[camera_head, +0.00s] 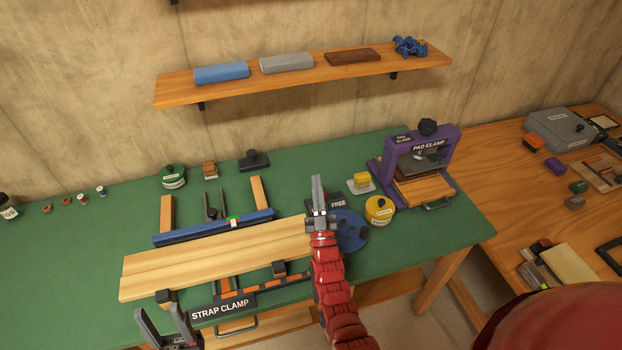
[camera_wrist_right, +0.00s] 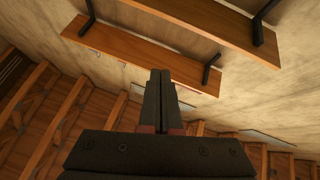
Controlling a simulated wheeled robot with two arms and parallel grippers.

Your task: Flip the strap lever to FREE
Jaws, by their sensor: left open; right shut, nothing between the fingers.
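The strap clamp, with its STRAP CLAMP label (camera_head: 220,309), sits at the front of the green bench around pale wooden boards (camera_head: 210,258). A dark plate with the word FREE (camera_head: 338,203) is at the right end of the boards, beside a blue disc (camera_head: 348,232). My right gripper (camera_head: 317,182) is shut and empty, pointing up just left of the FREE word and covering part of that plate. I cannot make out the lever itself. In the right wrist view the right fingers (camera_wrist_right: 161,78) are together. My left gripper (camera_head: 160,316) is open at the bottom left, near the clamp's front edge.
A purple pad clamp (camera_head: 380,178) and a yellow round tin (camera_head: 379,209) stand right of the strap clamp. A blue bar (camera_head: 190,232) lies behind the boards. A wall shelf (camera_head: 170,92) hangs above.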

